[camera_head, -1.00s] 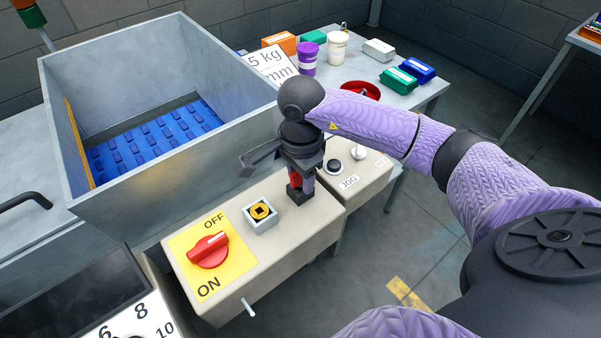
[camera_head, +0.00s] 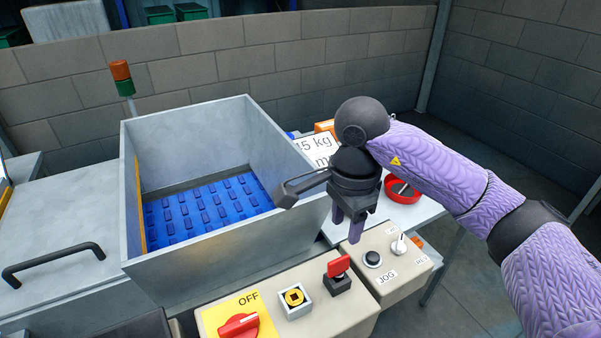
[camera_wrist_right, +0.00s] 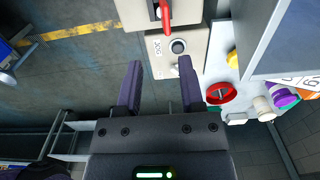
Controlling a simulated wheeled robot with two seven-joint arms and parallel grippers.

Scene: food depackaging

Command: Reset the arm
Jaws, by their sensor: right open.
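My right gripper (camera_head: 348,226) hangs with its fingers pointing down above the control boxes in the head view. Its two dark purple fingers stand apart with nothing between them in the right wrist view (camera_wrist_right: 160,78). A red switch piece (camera_head: 338,266) on a black base stands on the beige control box (camera_head: 335,314), below the gripper and apart from it. The red piece also shows at the top of the right wrist view (camera_wrist_right: 166,14). My left gripper is not in view.
A grey metal hopper (camera_head: 225,245) with a blue cleated belt (camera_head: 205,212) stands left of the gripper. A red OFF knob (camera_head: 238,325), a yellow-black button (camera_head: 294,297) and a JOG box (camera_head: 398,280) are below. A red ring-shaped dish (camera_head: 408,196) lies on the back table.

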